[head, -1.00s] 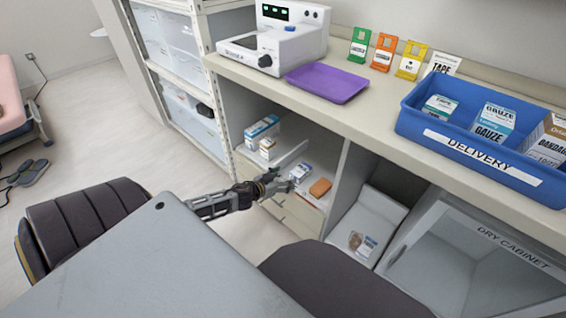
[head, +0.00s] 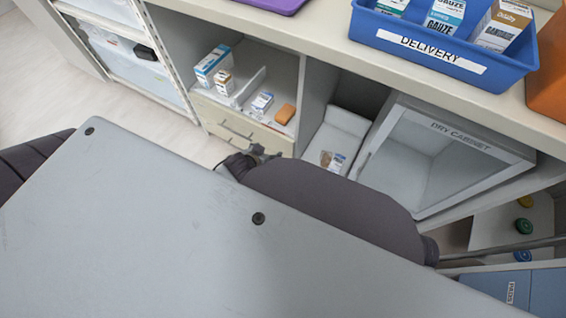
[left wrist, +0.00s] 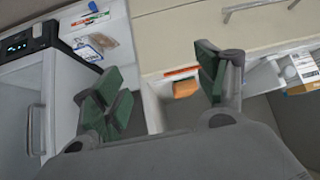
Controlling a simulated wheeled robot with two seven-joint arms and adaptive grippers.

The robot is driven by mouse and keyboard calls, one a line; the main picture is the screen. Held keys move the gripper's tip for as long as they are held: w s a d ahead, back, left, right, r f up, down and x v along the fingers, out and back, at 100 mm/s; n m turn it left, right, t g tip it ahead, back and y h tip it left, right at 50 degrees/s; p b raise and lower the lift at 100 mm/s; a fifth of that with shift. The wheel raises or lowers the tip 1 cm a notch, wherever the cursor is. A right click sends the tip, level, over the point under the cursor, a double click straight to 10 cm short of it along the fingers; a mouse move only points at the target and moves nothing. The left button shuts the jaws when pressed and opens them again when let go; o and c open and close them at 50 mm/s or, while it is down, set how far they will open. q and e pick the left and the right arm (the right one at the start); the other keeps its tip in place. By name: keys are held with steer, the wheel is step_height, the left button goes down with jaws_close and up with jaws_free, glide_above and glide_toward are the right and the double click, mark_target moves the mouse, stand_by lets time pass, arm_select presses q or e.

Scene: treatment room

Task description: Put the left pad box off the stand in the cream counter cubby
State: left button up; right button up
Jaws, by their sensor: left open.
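A white stand (head: 341,122) sits in a bay under the counter. I cannot tell whether this is the left pad box. Left of the stand, the cream counter cubby (head: 280,67) holds a blue-and-white box (head: 213,65), a small brown-and-white box (head: 226,82), a white-and-blue box (head: 262,103) and an orange block (head: 285,114). My left gripper (left wrist: 160,95) is open and empty, in front of the drawers, partly hidden by my arm in the head view.
Cream drawers (head: 235,122) with bar handles are below the cubby. A dry cabinet (head: 425,150) stands right of the stand. A blue delivery tray (head: 430,58) with boxes is on the counter. A thin white divider (head: 247,87) stands in the cubby.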

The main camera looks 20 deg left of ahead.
arm_select(q)
steer(key=s+d+r+m+g+h, duration=0.2)
steer(key=s+d+r+g+h, duration=0.1)
steer(key=s+d, duration=0.6)
steer(key=shift+s+d+r+g, duration=0.25)
steer(key=shift+d+r+g, duration=0.2)
steer(key=shift+d, duration=0.8)
